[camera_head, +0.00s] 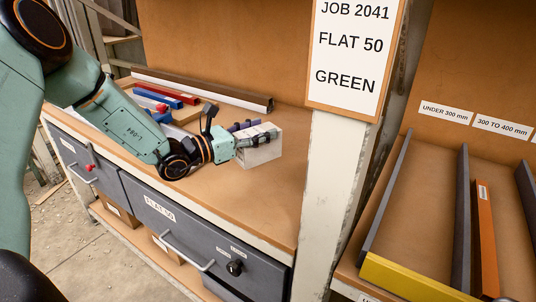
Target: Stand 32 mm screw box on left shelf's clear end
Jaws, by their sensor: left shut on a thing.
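My left gripper (246,142) reaches in from the left over the wooden bench top. It is shut on a small whitish box (265,150), which I take for the screw box. Its label cannot be read. The box is at the bench's right part, and I cannot tell whether it touches the top. The gripper's fingers cover part of it. The left shelf (225,186) appears to be this wooden top, with bare wood right of and in front of the box. My right gripper is not in view.
A dark brown bar (210,90), a red bar (160,93) and blue pieces lie at the back left. A white post with a job sign (350,50) stands right of the bench. Grey dividers (461,215) and an orange bar (485,235) are further right. Drawers (190,235) sit below.

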